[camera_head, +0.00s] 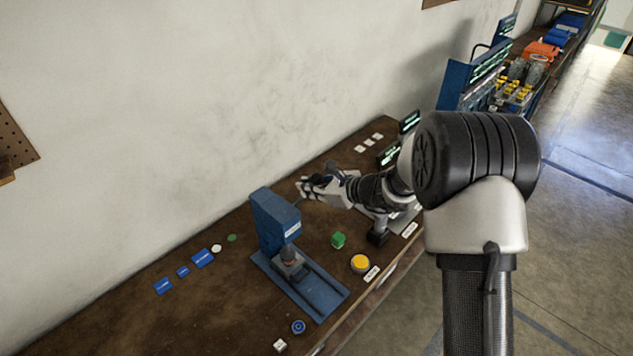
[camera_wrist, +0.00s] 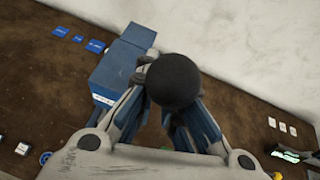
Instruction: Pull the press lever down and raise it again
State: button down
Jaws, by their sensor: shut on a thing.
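The blue press (camera_head: 276,217) stands upright on the brown workbench, with its flat blue base (camera_head: 318,294) reaching toward the front edge. A dark part sits under its head on the base. My gripper (camera_head: 304,189) is at the right side of the press head, near its top. In the wrist view my gripper (camera_wrist: 172,100) is shut around the press lever, whose round black knob (camera_wrist: 173,81) shows between the fingers. The blue press body (camera_wrist: 118,68) is just left of the fingers there. Most of the lever's rod is hidden by the knob and fingers.
Several blue tags and a blue ring (camera_head: 298,327) lie left and in front. A wall stands behind. Small dark displays (camera_head: 388,155) stand at the right.

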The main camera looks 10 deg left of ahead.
jog(key=shift+w+a+r+g+h+p, duration=0.6)
jog(key=shift+a+p, duration=0.3)
jog(key=shift+p, duration=1.1)
jog(key=shift+w, duration=0.1)
jog(key=c, duration=1.7)
grip_release()
jog(key=shift+f, duration=0.1)
jog(key=v, duration=1.2)
jog(key=shift+a, duration=0.1)
